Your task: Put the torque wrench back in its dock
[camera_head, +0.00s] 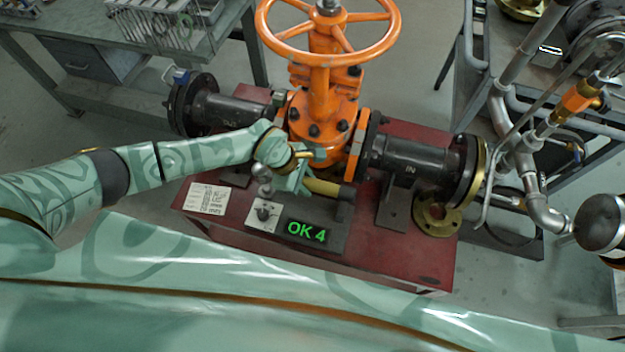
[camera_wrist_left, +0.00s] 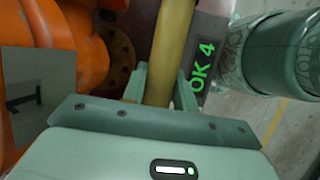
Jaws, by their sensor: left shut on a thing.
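The torque wrench shows as a yellow handle (camera_head: 326,188) just in front of the orange valve. My left gripper (camera_head: 303,182) is shut on this handle. In the left wrist view the handle (camera_wrist_left: 174,42) runs up between the two fingers. A dark dock (camera_head: 338,231) with a green "OK 4" display stands on the red base, right below the handle. The display also shows in the left wrist view (camera_wrist_left: 203,76). The handle's right end is close to the dock's dark upright; I cannot tell whether it rests there. The wrench's head is partly hidden by my gripper.
The orange gate valve (camera_head: 320,100) with its handwheel (camera_head: 389,38) rises behind the gripper. Black flanged pipes (camera_head: 415,160) extend to both sides on the red base (camera_head: 400,262). A grey workbench (camera_head: 165,55) is back left. Pipework (camera_head: 530,180) stands at right.

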